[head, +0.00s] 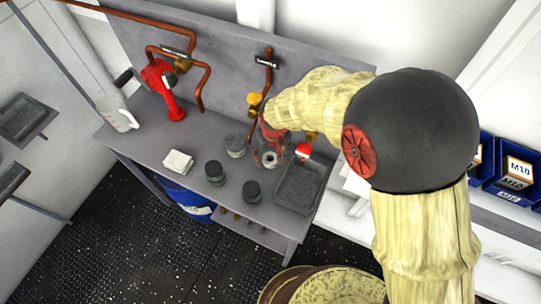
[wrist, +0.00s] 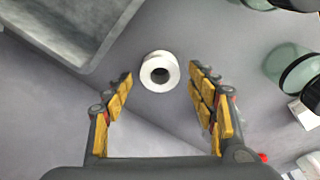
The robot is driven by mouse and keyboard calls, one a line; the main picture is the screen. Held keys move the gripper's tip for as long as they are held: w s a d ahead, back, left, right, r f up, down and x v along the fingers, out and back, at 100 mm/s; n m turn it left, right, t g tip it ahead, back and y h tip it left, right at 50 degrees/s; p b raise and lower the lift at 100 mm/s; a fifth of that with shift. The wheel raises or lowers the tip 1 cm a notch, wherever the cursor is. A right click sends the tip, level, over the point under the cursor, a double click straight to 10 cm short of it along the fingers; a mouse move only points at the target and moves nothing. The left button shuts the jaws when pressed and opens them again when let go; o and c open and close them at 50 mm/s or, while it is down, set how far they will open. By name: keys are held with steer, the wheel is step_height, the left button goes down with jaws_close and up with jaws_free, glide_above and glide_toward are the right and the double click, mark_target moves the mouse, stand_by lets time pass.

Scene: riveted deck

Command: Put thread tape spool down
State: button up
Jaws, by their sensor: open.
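The thread tape spool (wrist: 145,74) is a small white ring with a dark centre hole. In the wrist view it lies on the grey bench top, between and slightly beyond my fingertips, with a gap on both sides. My gripper (wrist: 160,88) is open and empty, its yellow-padded fingers spread apart. In the head view the spool (head: 270,160) shows as a pale ring on the bench, just under my gripper (head: 271,155), partly hidden by the fingers.
A grey metal tray (head: 283,203) stands to the right of the spool. A red hand pump (head: 172,100), a clear jug (head: 118,115) and copper pipes (head: 202,87) are farther left.

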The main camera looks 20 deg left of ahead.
mark_target(272, 164)
step_height(272, 164, up, 10)
steer(key=s+d+p, duration=0.1)
steer(key=p, duration=0.1)
steer(key=shift+s+r, duration=0.15)
steer(key=shift+r, duration=0.05)
stand_by(0.5)
